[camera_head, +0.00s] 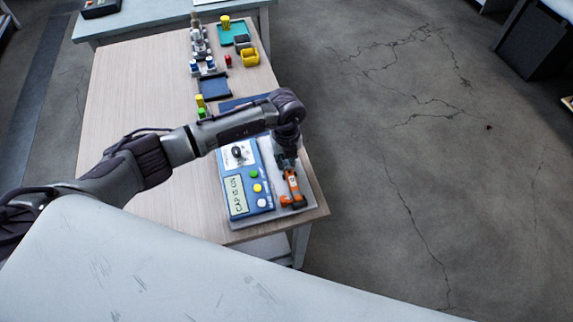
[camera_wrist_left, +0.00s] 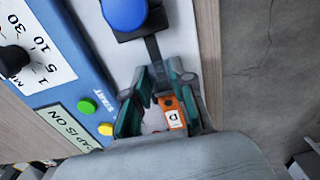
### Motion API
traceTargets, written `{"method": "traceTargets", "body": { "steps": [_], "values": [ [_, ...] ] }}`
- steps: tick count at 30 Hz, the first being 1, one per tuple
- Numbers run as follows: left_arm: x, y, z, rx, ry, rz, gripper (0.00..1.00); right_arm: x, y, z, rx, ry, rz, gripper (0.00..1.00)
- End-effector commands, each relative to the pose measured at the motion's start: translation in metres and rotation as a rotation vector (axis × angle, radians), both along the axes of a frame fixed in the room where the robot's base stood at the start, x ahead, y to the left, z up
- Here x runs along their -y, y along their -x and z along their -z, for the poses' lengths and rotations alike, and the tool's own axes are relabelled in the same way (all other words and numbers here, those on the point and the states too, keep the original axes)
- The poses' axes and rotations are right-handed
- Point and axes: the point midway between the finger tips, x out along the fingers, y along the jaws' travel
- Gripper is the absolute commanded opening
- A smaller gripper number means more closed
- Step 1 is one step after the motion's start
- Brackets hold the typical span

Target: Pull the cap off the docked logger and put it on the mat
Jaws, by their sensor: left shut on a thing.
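The orange logger (camera_head: 292,187) lies in the dock on the right side of the grey base plate. It has a white label with a small mark, which shows in the left wrist view (camera_wrist_left: 173,117). The panel display (camera_head: 236,195) reads "CAP IS ON". My left gripper (camera_head: 287,163) reaches down over the logger. In the left wrist view its teal fingers (camera_wrist_left: 160,98) close around the orange end. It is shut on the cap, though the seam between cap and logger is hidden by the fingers. The mat and my right gripper cannot be made out for certain.
The blue control box (camera_head: 264,172) with a dial and several buttons stands just left of the logger. A blue knob (camera_wrist_left: 125,12) sits beyond the fingers. A yellow bin (camera_head: 250,57) and a teal tray (camera_head: 233,33) stand farther back. The table's left half (camera_head: 130,90) is clear.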

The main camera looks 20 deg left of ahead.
Motion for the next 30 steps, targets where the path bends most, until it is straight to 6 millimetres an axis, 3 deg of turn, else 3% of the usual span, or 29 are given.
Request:
{"method": "traceTargets", "body": {
  "steps": [30],
  "values": [
    [-0.009,-0.013,0.001,0.000,-0.001,-0.001,0.04,-0.001,-0.001,0.010,0.001,-0.001,-0.001,0.62]
  ]
}}
